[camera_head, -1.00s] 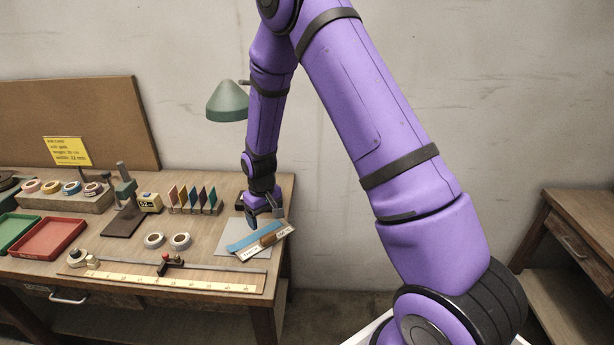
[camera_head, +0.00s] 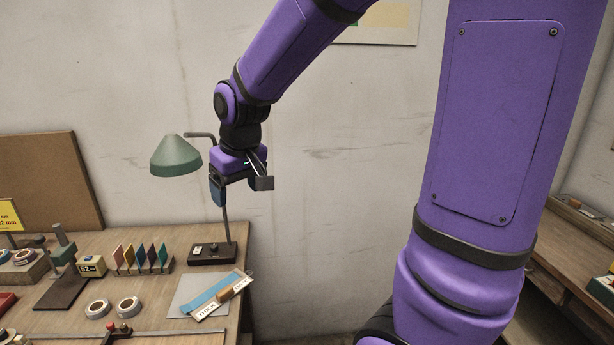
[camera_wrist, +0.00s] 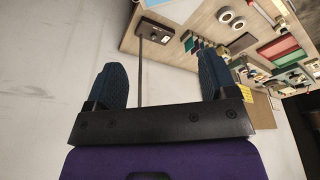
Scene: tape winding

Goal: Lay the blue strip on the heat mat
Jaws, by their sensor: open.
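The blue strip (camera_head: 212,292) lies flat and slantwise on the grey heat mat (camera_head: 183,297) at the right end of the bench. A wooden-handled tool or block with white labelled ends (camera_head: 233,290) lies beside the strip, along its lower right side, partly on the mat. My gripper (camera_head: 240,188) is raised well above the bench, near the lamp. It is open and empty. In the wrist view its two blue fingers (camera_wrist: 162,85) stand wide apart with nothing between them.
A green lamp (camera_head: 176,157) on a dark base (camera_head: 212,254) stands behind the mat, close to my gripper. The air right of the bench is free.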

